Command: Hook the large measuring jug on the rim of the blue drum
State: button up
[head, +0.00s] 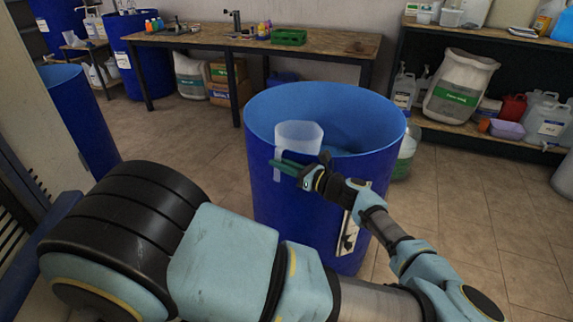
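The large measuring jug (298,138) is a translucent whitish vessel. It stands upright at the near left rim of the open blue drum (285,215), its body on the inner side and its top above the near rim. A pale handle strip (277,174) shows in front of the drum's outer wall. My gripper (281,166), with dark green fingers, is at this handle, just outside the drum. The fingers overlap the handle in the picture, but I cannot tell whether they grip it. The jug's lower part is hidden, and I cannot tell whether the rim bears its weight.
A wooden workbench (340,45) with a green crate (289,37) stands behind. Shelves at the right hold a white sack (458,84) and several containers. A whitish jug (405,155) stands behind the drum's right side. More blue drums (76,115) stand left.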

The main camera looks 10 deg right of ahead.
grip_shut()
dwell(3.0)
